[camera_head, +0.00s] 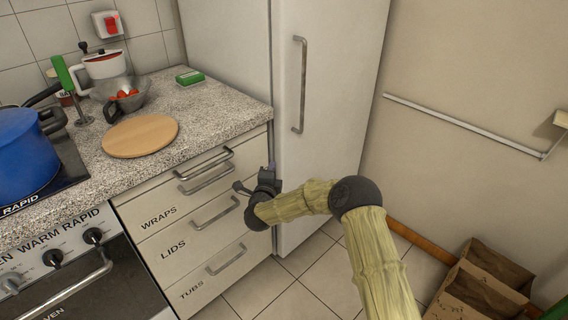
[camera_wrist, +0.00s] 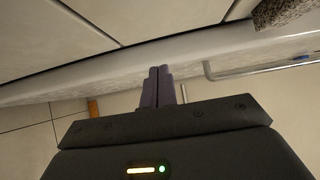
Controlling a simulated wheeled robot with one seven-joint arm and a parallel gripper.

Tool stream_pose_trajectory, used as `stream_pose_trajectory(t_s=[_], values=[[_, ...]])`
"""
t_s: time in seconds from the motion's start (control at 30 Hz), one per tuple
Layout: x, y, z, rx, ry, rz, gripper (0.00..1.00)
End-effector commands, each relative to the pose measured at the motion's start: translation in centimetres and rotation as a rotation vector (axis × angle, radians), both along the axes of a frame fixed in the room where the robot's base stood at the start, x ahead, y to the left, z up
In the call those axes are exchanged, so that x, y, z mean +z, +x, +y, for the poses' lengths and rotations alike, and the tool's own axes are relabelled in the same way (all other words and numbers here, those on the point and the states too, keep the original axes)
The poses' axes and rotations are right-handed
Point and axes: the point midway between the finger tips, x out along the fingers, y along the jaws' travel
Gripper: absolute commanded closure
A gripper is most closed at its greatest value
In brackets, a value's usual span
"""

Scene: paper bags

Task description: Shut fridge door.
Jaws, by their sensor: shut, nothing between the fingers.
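The white fridge (camera_head: 230,40) stands at the end of the counter. Its door (camera_head: 340,90) carries a long vertical metal handle (camera_head: 299,85). The door looks shut or nearly so; I cannot tell whether a small gap remains. My gripper (camera_head: 270,170) is at the door's lower left edge, beside the drawer fronts and below the handle. In the wrist view my gripper (camera_wrist: 158,82) is shut and empty, its fingertips close to a pale panel edge (camera_wrist: 120,65). I cannot tell whether they touch it.
Paper bags (camera_head: 480,285) stand on the floor at right, by the wall rail (camera_head: 460,122).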

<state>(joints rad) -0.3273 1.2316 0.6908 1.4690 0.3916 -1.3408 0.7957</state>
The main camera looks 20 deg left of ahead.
Motion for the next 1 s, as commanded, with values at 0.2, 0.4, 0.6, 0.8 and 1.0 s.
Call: stream_pose_trajectory(t_s=[0.2, 0.4, 0.6, 0.8, 1.0], values=[[0.0, -1.9, 2.2, -0.005, -0.001, 0.000, 1.00], [-0.1, -2.2, 2.5, -0.008, -0.002, 0.000, 1.00], [-0.1, -2.2, 2.5, -0.008, -0.002, 0.000, 1.00], [0.1, -2.2, 2.4, -0.001, -0.010, 0.000, 1.00], [2.3, -1.9, 1.9, 0.112, -0.137, 0.003, 1.00]])
